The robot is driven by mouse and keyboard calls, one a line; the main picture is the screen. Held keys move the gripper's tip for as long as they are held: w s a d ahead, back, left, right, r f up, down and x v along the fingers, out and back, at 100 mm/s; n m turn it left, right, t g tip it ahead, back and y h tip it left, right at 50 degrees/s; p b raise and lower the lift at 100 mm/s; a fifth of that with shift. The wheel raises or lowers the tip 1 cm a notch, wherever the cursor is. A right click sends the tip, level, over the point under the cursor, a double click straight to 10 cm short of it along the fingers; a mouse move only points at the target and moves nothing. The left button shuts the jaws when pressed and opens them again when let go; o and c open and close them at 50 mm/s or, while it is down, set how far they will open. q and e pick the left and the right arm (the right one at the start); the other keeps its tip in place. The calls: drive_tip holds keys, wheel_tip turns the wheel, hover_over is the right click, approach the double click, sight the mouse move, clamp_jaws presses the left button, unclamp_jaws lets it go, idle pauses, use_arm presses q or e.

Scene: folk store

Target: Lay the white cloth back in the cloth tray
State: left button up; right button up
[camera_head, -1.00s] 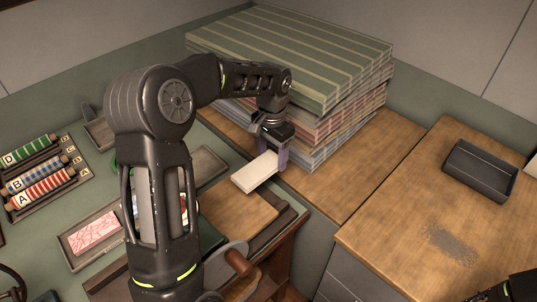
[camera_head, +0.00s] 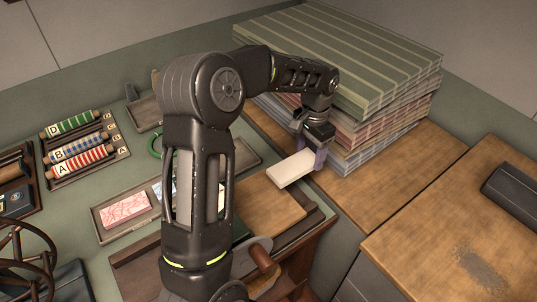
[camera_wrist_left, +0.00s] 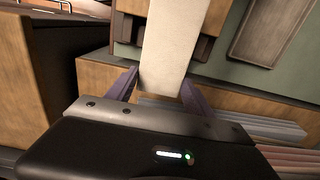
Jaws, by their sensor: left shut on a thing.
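My left gripper (camera_head: 310,156) is shut on the white cloth (camera_head: 293,170), a flat, pale folded block. It holds the cloth out level beside the fabric stack, over the right edge of the green bench. In the left wrist view, the cloth (camera_wrist_left: 165,45) sticks out from between the two purple fingers (camera_wrist_left: 158,90). A shallow grey tray (camera_head: 248,154) lies on the bench left of the cloth, partly behind my arm. Its visible part is empty, and it also shows in the left wrist view (camera_wrist_left: 238,50). I cannot tell for sure whether it is the cloth tray. My right gripper is not in view.
Striped folded fabrics (camera_head: 345,60) stand stacked close behind my left gripper. A tray with a pink patterned block (camera_head: 125,207) and a rack of lettered rolls (camera_head: 80,147) lie left. A wooden board (camera_head: 270,205) lies below the cloth. A dark bin (camera_head: 515,190) stands right.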

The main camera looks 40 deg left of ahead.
use_arm(q)
drive_tip(key=s+a+m+p, duration=0.1)
drive_tip(key=s+a+m, duration=0.1)
drive_tip(key=a+m, duration=0.2)
drive_tip(key=s+a+f+m, duration=0.1)
drive_tip(key=s+a+m, duration=0.2)
drive_tip(key=a, duration=0.8)
drive_tip(key=s+a+m+p, duration=0.1)
drive_tip(key=s+a+m, duration=0.1)
drive_tip(key=a+m, duration=0.4)
drive_tip(key=shift+s+a+f+m+p, duration=0.2)
drive_tip(key=shift+s+a+m+p, duration=0.1)
drive_tip(key=shift+a, duration=0.55)
wheel_tip(320, 180, down, 5)
drive_tip(key=shift+w+f, duration=0.1)
wheel_tip(320, 180, down, 5)
drive_tip(key=b, duration=0.2)
drive_tip(key=shift+b, duration=0.3)
